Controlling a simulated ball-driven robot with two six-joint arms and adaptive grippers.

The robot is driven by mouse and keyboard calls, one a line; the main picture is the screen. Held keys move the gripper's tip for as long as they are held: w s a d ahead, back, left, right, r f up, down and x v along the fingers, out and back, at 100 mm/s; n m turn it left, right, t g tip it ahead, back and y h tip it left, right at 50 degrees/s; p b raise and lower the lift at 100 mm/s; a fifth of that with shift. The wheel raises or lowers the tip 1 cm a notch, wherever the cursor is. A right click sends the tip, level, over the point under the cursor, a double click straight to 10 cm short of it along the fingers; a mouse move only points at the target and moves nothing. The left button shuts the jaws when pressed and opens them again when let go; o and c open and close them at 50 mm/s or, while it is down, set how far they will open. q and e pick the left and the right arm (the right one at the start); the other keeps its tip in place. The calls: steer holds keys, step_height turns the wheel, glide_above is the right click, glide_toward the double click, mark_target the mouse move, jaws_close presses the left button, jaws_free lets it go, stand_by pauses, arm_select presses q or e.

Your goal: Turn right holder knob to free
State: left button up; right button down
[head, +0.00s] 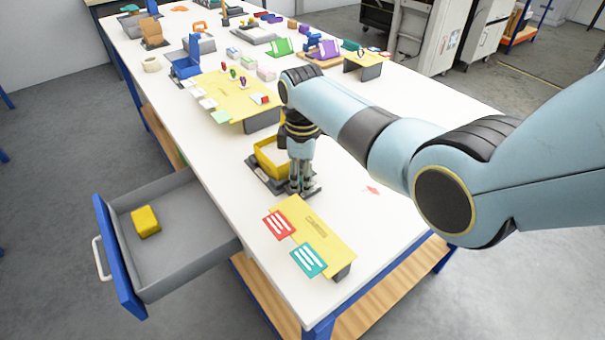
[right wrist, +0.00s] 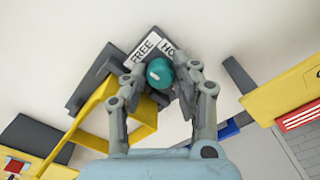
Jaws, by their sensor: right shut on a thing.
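The right holder is a dark base with a yellow frame (head: 268,159) standing on the white table. Its round teal knob (right wrist: 159,73) shows in the right wrist view between my fingers. Labels reading FREE (right wrist: 143,47) and, partly hidden, HO... (right wrist: 168,46) lie beside the knob. My right gripper (head: 301,188) points down at the holder's near right end. It is shut on the knob, as the right wrist view (right wrist: 160,82) shows. In the head view the gripper hides the knob. I cannot tell exactly which label the knob's mark points to. My left gripper is not in view.
A yellow board (head: 316,234) with red and teal cards stands near the table's front edge. A larger yellow board (head: 228,95) stands beyond the holder. An open grey drawer (head: 185,212) with a yellow block (head: 146,221) juts out at left. The table right of the holder is mostly clear.

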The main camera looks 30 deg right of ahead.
steer(key=c, duration=1.3)
jaws_free()
steer(key=shift+r, duration=0.1)
step_height(320, 180, up, 12)
steer(key=shift+f, duration=0.1)
steer(key=shift+f, duration=0.1)
